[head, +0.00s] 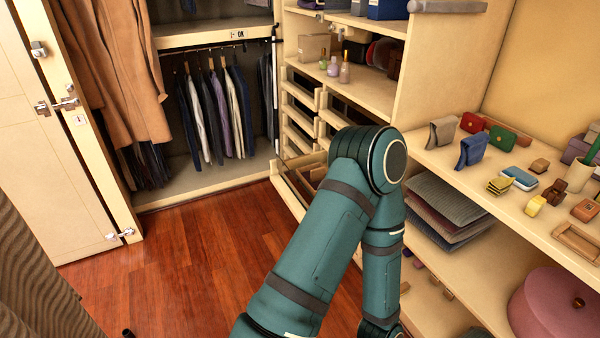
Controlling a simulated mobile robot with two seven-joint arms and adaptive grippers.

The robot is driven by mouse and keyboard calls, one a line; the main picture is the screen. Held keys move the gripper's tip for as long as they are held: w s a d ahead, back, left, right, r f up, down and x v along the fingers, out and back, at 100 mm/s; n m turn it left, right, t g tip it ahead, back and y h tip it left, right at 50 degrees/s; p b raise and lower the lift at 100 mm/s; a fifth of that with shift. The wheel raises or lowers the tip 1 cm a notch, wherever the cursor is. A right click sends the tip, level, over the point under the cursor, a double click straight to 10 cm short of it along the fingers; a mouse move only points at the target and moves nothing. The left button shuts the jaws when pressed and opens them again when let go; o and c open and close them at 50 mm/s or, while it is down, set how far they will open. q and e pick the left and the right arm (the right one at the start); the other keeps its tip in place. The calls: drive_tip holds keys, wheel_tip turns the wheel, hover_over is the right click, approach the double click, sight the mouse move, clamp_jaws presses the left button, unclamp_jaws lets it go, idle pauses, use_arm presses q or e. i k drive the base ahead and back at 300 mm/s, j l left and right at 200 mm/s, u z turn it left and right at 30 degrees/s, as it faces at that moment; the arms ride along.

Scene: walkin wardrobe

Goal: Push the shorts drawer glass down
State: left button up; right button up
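A column of pale wooden drawers (301,118) stands at the back centre, left of the shelving. Neither gripper is in view. No label identifies the shorts drawer.
Shelving on the right holds small bags, boxes and folded cloths (445,208). Hanging clothes (214,112) are at the back, and a brown coat (115,70) hangs at left. The wooden floor (190,260) is clear at centre left.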

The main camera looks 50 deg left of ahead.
sight(290, 175)
drive_tip(key=i+j+z, duration=0.1)
drive_tip(key=j, duration=0.9)
drive_tip(key=j+z, duration=0.1)
drive_tip(key=j, duration=0.9)
drive_tip(key=i, duration=0.1)
